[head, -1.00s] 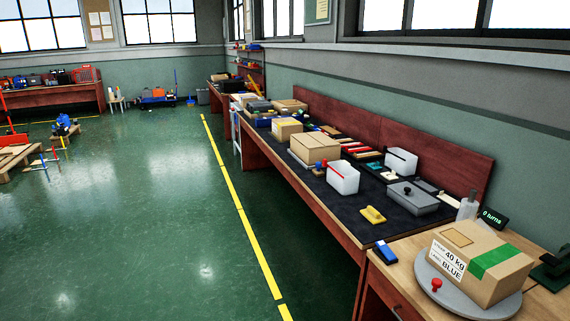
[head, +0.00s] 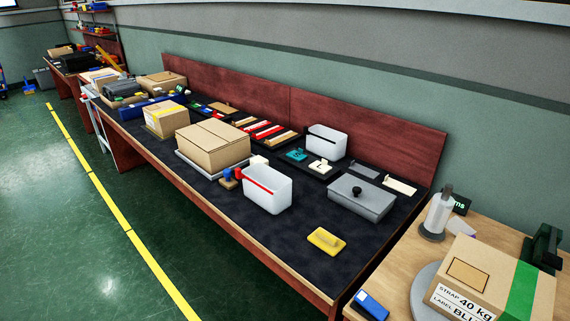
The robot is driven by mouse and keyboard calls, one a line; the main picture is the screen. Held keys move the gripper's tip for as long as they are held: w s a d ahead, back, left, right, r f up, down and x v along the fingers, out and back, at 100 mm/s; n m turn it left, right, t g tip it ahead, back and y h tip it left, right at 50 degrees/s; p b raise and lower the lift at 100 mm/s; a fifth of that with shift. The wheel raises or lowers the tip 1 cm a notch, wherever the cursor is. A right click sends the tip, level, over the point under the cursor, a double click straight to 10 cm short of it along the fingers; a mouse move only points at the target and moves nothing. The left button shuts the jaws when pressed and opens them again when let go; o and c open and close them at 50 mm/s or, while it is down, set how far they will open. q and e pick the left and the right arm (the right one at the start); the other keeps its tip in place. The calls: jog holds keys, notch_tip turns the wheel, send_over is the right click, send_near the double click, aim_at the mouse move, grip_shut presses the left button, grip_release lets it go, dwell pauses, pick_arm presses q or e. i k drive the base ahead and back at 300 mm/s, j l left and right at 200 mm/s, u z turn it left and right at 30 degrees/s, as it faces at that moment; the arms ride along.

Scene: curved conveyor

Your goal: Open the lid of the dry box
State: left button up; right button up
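A grey box with a flat lid and a black round knob (head: 441,191) stands on the dark mat near the right end of the long bench. The grey box (head: 362,197) looks like the dry box, and its lid appears shut. Its front and top show clearly, with nothing in front of it. Neither of my grippers shows in the head view.
A white bin (head: 268,190) stands left of the grey box, another white bin (head: 327,142) behind it. A yellow block (head: 327,241) lies in front. A cardboard box (head: 212,148) stands further left. A strapped carton (head: 490,280) sits on the right-hand table.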

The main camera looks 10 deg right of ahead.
aim_at(376, 200)
jog(key=i+j+z, duration=0.3)
jog(key=i+z, duration=0.15)
jog(key=i+j+z, duration=0.4)
jog(key=k+j, duration=0.05)
